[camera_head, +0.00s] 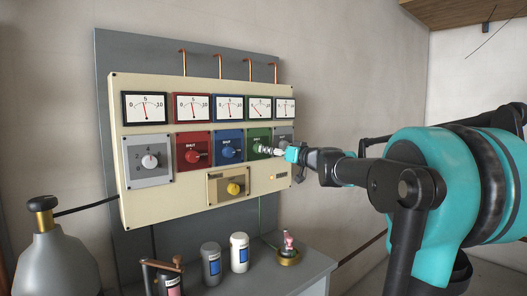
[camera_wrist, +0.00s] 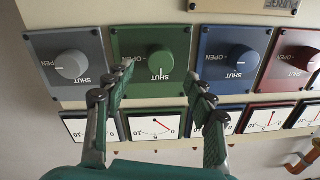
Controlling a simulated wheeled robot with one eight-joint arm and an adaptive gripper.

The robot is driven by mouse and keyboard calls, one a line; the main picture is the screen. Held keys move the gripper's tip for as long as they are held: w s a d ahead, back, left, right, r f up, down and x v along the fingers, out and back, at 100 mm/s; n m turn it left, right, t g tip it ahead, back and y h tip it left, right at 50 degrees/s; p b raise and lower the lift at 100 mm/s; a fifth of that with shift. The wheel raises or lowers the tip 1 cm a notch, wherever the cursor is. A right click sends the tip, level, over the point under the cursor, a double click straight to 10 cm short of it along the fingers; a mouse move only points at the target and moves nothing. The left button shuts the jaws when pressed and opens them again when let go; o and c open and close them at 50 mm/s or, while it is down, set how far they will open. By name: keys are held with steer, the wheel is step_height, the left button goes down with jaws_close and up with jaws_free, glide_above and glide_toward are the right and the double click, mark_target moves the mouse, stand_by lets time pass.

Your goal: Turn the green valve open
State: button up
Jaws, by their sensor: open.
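The green valve is a round green knob (camera_wrist: 160,60) on a square green plate (camera_wrist: 133,42), both near the upper middle of the wrist view. Its light mark points toward SHUT, with OPEN printed to one side. In the head view the green plate (camera_head: 258,136) is on the cream panel, its knob largely hidden by my gripper (camera_head: 272,151). In the wrist view my gripper (camera_wrist: 160,70) is open, with its fingertips either side of the knob. Whether they touch it I cannot tell.
A grey knob (camera_wrist: 72,64) and a blue knob (camera_wrist: 242,59) flank the green one closely. Gauges (camera_wrist: 153,126) line the panel beside the knobs. In the head view, a shelf (camera_head: 305,266) below holds bottles (camera_head: 239,252), and a yellow knob (camera_head: 235,188) sits lower on the panel.

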steer(key=x, duration=0.4)
steer(key=shift+w+a, duration=0.15)
steer(key=shift+w, duration=0.05)
steer(key=c, duration=1.2)
